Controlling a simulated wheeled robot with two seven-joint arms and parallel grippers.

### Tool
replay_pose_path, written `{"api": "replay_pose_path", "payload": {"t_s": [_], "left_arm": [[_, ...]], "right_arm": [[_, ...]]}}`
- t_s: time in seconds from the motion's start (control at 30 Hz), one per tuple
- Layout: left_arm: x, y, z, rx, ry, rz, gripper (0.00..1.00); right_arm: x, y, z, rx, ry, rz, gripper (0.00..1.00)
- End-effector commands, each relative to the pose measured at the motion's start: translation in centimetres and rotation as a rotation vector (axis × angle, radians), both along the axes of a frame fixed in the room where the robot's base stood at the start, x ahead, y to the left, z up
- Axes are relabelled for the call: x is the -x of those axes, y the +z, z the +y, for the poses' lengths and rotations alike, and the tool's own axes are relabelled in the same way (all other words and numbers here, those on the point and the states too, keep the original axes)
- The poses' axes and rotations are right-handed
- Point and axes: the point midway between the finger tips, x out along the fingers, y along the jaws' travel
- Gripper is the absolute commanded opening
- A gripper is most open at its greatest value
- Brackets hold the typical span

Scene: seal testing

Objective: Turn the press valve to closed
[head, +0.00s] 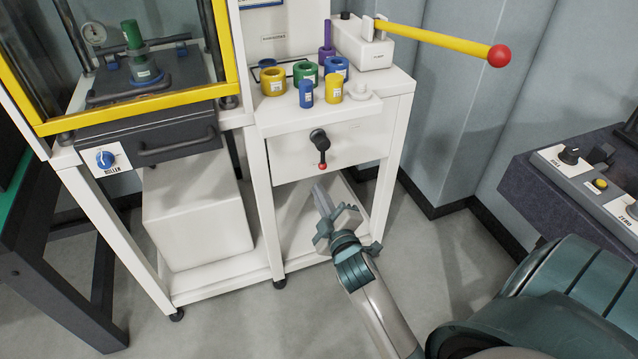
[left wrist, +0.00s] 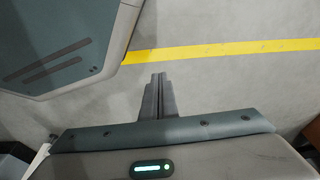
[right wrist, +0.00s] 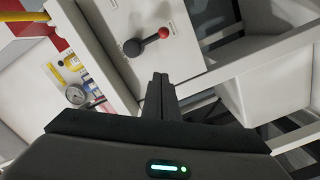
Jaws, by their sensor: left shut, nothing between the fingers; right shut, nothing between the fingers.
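The valve (head: 319,139) is a black round hub with a short black lever ending in a red ball. It sits on the white front panel under the shelf, its lever pointing down. The right wrist view shows its hub (right wrist: 132,47) and red ball (right wrist: 164,32) ahead of the fingertips. My right gripper (head: 319,190) is shut and empty, a little below the valve in the head view and apart from it. My left gripper (left wrist: 158,77) is shut and empty over the floor in the left wrist view; it is out of the head view.
Above the panel, the white shelf (head: 395,98) holds coloured rings and cylinders, and a pump (head: 362,50) with a yellow handle (head: 440,40). A yellow-framed press enclosure (head: 130,100) with a blue knob (head: 105,159) stands left. A dark console (head: 575,195) stands right.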

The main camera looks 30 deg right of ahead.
Motion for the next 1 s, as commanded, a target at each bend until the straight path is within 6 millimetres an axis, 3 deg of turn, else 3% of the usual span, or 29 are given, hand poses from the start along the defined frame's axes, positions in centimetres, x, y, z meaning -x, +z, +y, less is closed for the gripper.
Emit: {"api": "replay_pose_path", "payload": {"t_s": [0.27, 0.67, 1.0], "left_arm": [[0.1, -0.3, 0.0, 0.0, 0.0, 0.0, 0.0], [0.8, -1.1, 0.2, -0.001, 0.001, 0.009, 0.0], [0.1, -1.3, 0.2, -0.002, 0.0, -0.002, 0.0]], "right_arm": [[-2.8, 0.0, -0.8, 0.0, -0.001, -0.001, 0.0], [-9.5, -0.2, -2.7, -0.001, -0.001, 0.0, 0.0], [-9.2, -2.3, -5.7, 0.0, 0.001, 0.001, 0.0]]}}
